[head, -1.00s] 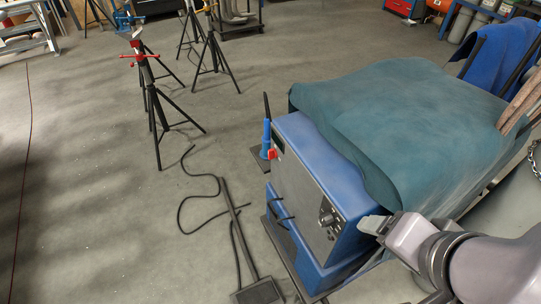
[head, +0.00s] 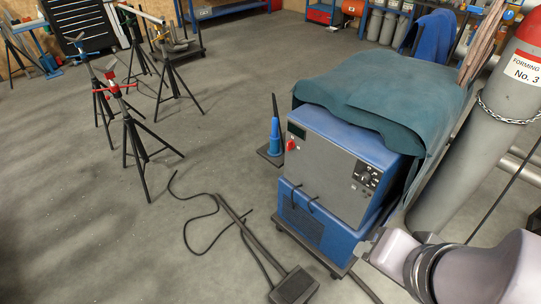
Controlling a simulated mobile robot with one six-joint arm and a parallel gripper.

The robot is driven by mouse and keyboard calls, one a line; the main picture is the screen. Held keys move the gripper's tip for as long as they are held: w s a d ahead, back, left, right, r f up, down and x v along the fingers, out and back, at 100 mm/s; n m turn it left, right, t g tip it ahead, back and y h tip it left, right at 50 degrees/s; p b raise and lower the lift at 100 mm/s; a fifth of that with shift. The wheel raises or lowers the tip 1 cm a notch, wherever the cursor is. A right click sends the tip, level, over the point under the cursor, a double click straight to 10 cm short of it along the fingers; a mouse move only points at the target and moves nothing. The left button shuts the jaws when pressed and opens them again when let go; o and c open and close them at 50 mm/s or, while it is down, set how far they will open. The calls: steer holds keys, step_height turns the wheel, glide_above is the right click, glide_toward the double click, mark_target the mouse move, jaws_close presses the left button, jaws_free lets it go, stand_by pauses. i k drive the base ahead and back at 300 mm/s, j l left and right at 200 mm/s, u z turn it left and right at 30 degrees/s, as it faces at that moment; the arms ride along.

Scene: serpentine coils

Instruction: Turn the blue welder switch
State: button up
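The blue welder (head: 330,172) stands on a low wheeled cart in the middle right of the head view, its grey front panel facing me. A red rotary switch (head: 291,145) sits at the panel's upper left. A dark knob group (head: 367,177) sits at the panel's right. A green cloth (head: 385,98) drapes over the welder's top. My gripper (head: 374,243) is at the lower right, in front of the cart's right side and apart from the red switch. Its fingers are small and partly hidden, so its opening is unclear.
A foot pedal (head: 294,286) with a cable lies on the floor in front. A blue torch-like item (head: 275,138) stands left of the welder. A grey gas cylinder (head: 470,135) with a chain stands at right. Tripod stands (head: 137,150) are at left.

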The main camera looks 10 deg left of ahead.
mark_target(290, 144)
steer(key=i+j+z, duration=0.2)
steer(key=j+z, duration=0.2)
steer(key=j, duration=1.25)
steer(key=j+z, duration=0.4)
steer(key=j, duration=1.25)
steer(key=i+j+z, duration=0.1)
steer(key=j, duration=0.25)
steer(key=i+j+z, duration=0.1)
steer(key=i+j, duration=0.15)
steer(key=j, duration=0.15)
steer(key=i+j+z, duration=0.15)
steer(key=j, duration=0.25)
